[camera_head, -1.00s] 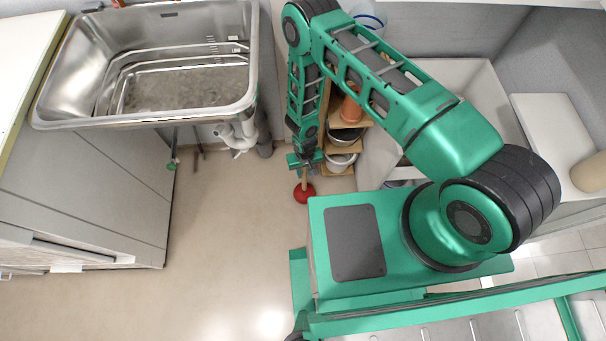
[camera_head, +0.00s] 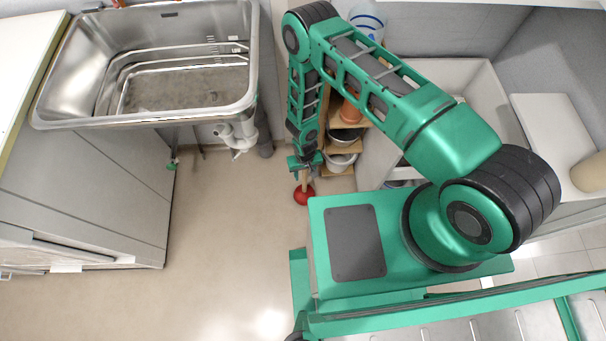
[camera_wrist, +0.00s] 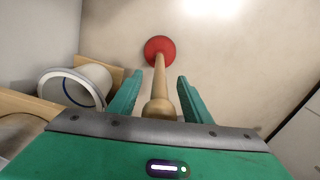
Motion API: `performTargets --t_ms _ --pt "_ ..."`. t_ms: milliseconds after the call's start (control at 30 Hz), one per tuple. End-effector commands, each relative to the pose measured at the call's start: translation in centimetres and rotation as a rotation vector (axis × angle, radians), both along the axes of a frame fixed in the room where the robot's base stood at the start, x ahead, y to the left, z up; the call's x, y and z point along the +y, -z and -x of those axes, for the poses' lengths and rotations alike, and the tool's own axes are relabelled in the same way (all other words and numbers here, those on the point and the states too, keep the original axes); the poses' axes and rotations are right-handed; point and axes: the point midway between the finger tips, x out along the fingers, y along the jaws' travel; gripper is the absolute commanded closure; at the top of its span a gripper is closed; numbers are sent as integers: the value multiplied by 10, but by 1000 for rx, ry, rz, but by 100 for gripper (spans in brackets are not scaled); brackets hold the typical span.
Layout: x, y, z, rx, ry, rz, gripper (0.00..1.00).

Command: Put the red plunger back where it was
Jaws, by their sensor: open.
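The red plunger (camera_head: 304,195) stands on the floor below my gripper, just right of the middle of the open floor. In the wrist view its red cup (camera_wrist: 160,47) rests on the floor and its wooden handle (camera_wrist: 159,88) rises toward the camera. My gripper (camera_head: 305,163) is over the handle's upper end. In the wrist view the two green fingers of my gripper (camera_wrist: 157,97) are open, one on each side of the handle, with visible gaps. The lower part of the handle shows between the fingers and the cup.
A wooden shelf (camera_head: 342,170) with pots and bowls stands close to the right of my gripper. A white bucket (camera_wrist: 90,84) is left of the fingers in the wrist view. A metal washtub (camera_head: 247,108) is at upper left. The floor (camera_head: 230,240) left of the plunger is clear.

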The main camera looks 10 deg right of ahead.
Motion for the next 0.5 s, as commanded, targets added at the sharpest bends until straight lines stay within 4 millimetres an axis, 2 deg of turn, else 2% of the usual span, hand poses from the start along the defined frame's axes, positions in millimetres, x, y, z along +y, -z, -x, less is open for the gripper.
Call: performTargets --t_ms 500 --pt "1 -87 -1 -2 0 0 55"
